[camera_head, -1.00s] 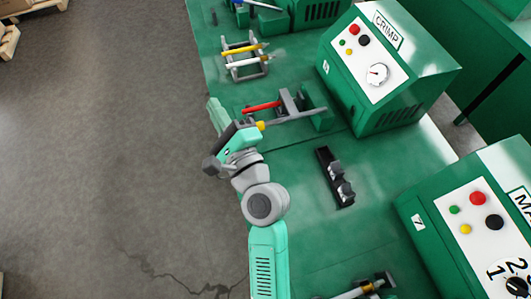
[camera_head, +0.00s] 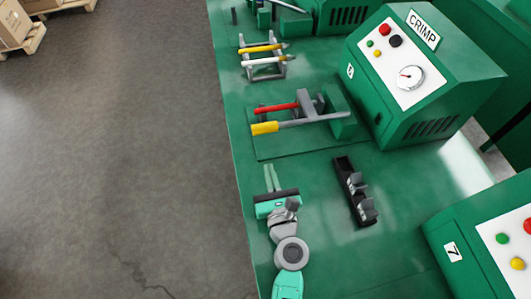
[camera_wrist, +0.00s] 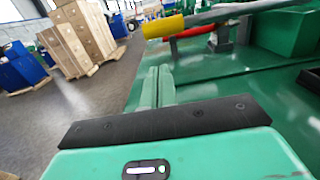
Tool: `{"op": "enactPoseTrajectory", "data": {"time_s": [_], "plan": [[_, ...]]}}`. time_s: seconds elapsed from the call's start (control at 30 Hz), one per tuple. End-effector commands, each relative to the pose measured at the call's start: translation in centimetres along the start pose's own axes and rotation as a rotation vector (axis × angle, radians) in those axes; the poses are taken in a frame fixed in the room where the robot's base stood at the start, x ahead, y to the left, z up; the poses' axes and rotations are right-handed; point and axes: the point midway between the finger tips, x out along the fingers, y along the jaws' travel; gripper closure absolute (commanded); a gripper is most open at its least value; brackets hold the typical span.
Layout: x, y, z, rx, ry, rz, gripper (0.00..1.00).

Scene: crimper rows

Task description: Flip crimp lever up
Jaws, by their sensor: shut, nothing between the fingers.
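The crimp tool sits on the green bench in front of the CRIMP box. In the head view it has a lever with a yellow grip (camera_head: 264,128) on a grey bar and a red handle (camera_head: 276,108) just behind it. Both lie roughly level, pointing left. My gripper (camera_head: 269,170) is shut and empty, below the yellow grip in the head view and apart from it. In the wrist view the two fingers (camera_wrist: 159,82) are together. The yellow grip (camera_wrist: 164,27) crosses above and beyond their tips, with the red handle (camera_wrist: 193,32) behind it.
The CRIMP box (camera_head: 427,75) with buttons and a gauge stands right of the tool. A rack with yellow and white handles (camera_head: 262,58) lies farther back. A black holder with grey clips (camera_head: 354,192) is to the right of my gripper. Open floor lies left of the bench.

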Motion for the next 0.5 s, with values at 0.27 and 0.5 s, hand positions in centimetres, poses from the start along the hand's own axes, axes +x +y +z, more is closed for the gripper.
{"op": "enactPoseTrajectory", "data": {"time_s": [0.27, 0.5], "plan": [[5.4, 0.0, -0.1, -0.001, -0.003, 0.001, 1.00], [8.7, 0.0, -0.1, -0.002, -0.002, 0.000, 1.00]]}}
